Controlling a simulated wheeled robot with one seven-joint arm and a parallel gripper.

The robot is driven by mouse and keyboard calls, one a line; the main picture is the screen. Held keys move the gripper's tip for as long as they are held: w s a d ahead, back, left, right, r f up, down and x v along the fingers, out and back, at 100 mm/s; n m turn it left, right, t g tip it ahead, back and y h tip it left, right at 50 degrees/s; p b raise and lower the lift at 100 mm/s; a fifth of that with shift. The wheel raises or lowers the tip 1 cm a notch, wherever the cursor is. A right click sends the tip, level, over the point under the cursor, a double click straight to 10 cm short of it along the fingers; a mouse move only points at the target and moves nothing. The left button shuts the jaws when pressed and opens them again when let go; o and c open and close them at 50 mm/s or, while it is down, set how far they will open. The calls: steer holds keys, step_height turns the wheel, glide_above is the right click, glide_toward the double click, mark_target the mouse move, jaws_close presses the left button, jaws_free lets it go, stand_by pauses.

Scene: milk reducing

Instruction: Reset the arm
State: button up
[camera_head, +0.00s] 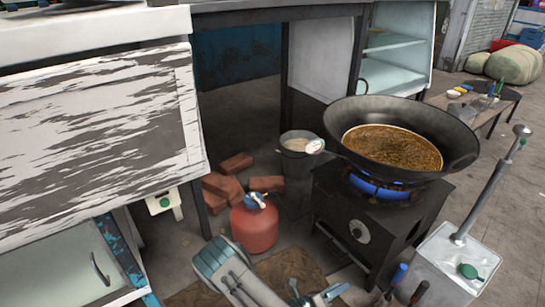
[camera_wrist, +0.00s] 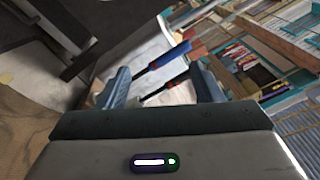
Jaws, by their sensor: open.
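My gripper (camera_head: 315,293) is at the bottom of the head view, low in front of the black stove. My arm reaches in from the bottom edge, left of the gripper. In the wrist view my gripper (camera_wrist: 163,84) has its two blue fingers apart. Nothing is held between them.
A black wok (camera_head: 462,150) with brown liquid (camera_head: 393,147) sits over a blue flame on the stove (camera_head: 349,205). A red gas cylinder (camera_head: 255,228) stands behind my arm. Bricks (camera_head: 224,187) and a bucket (camera_head: 297,149) are further back. A white peeling cabinet (camera_head: 95,130) fills the left.

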steer(key=s+a+r+m+g+y+p, duration=0.2)
steer(key=s+r+m+y+p, duration=0.3)
steer(key=r, duration=1.8)
steer(key=s+a+r+m+g+y+p, duration=0.1)
steer(key=s+r+m+y+p, duration=0.4)
steer(key=r+m+p, duration=1)
steer(key=s+a+r+m+g+y+p, duration=0.2)
steer(key=s+r+m+y+p, duration=0.3)
steer(key=r, duration=2.6)
steer(key=m+g+y+p, duration=0.1)
steer(key=m+p, duration=0.4)
steer(key=m, duration=0.6)
steer(key=shift+a+r, duration=0.3)
